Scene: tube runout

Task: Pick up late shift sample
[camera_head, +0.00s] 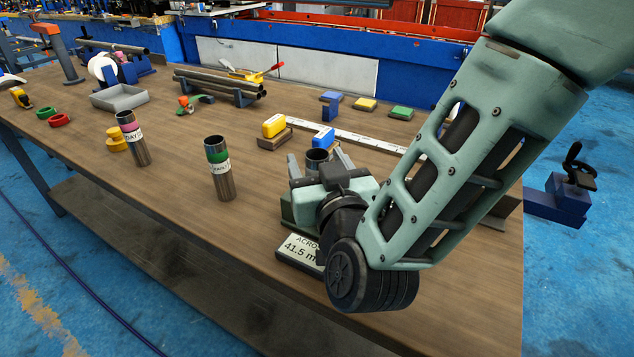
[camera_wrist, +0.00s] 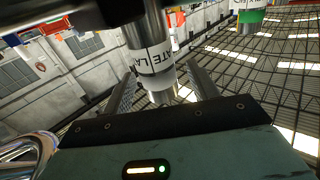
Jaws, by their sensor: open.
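The late shift sample is a metal tube with a white label reading "LATE LA…" in the wrist view (camera_wrist: 152,58). In the head view only its dark open top (camera_head: 317,155) shows; my gripper hides the rest. My gripper (camera_head: 315,163) is open, with one finger on each side of this tube. In the wrist view the fingers (camera_wrist: 163,88) stand apart with the tube between them, and gaps show beside it. The tube looks upright on the table.
An upright green-banded tube (camera_head: 219,168) stands left of my gripper, and a pink-banded one (camera_head: 133,138) farther left. A sign reading "41.5 m" (camera_head: 298,250) lies below my gripper.

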